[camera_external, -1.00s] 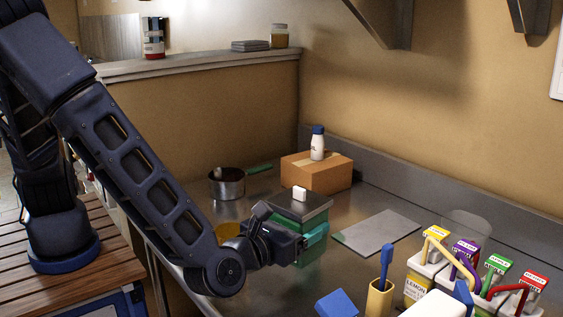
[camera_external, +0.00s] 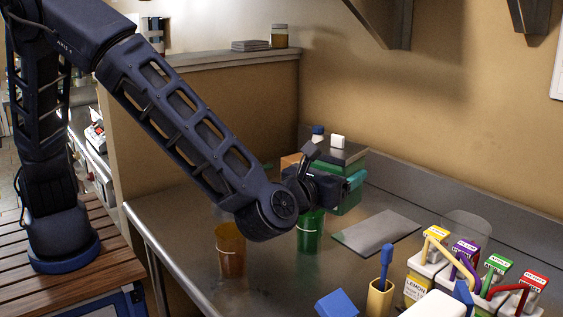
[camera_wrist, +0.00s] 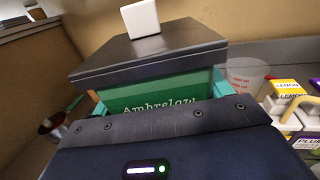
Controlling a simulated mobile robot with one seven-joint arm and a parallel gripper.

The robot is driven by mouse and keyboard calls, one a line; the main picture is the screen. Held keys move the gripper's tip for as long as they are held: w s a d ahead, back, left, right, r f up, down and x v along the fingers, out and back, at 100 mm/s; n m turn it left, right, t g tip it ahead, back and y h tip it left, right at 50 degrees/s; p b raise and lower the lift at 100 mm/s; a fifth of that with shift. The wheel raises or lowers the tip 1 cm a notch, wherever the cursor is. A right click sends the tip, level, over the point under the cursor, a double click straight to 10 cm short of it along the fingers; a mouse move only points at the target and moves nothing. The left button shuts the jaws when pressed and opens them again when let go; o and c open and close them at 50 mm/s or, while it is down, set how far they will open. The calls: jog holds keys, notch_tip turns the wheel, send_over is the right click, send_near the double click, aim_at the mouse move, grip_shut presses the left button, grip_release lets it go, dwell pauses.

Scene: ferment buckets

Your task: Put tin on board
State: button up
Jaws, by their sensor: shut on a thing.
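The tin (camera_external: 348,203) is a green box with a dark flat lid, and a small white block (camera_external: 338,141) rests on the lid. My gripper (camera_external: 352,181) is shut on the tin, which is held up above the counter. In the wrist view the tin (camera_wrist: 165,98) shows its lettered green front, with teal fingers at both sides and the white block (camera_wrist: 141,18) on the lid. The board (camera_external: 377,232) is a grey flat plate on the counter, in front of the tin and to its right in the outside view. It looks bare.
A green bucket (camera_external: 310,236) and an amber bucket (camera_external: 230,252) stand below my arm. Labelled cartons with coloured handles (camera_external: 437,256), a clear container (camera_external: 470,228) and a tan holder (camera_external: 380,298) stand at the right.

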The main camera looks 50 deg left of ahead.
jog(key=w+a+n+y, duration=0.1)
jog(key=w+a, duration=0.1)
jog(key=w, duration=0.9)
jog(key=g+y, duration=0.1)
jog(key=y, duration=0.1)
send_over(378, 230)
jog(key=shift+n, duration=0.5)
notch_tip(378, 230, down, 20)
jog(key=shift+d+r, duration=0.1)
jog(key=shift+r, duration=0.15)
jog(key=o, duration=1.1)
jog(key=shift+f, duration=0.15)
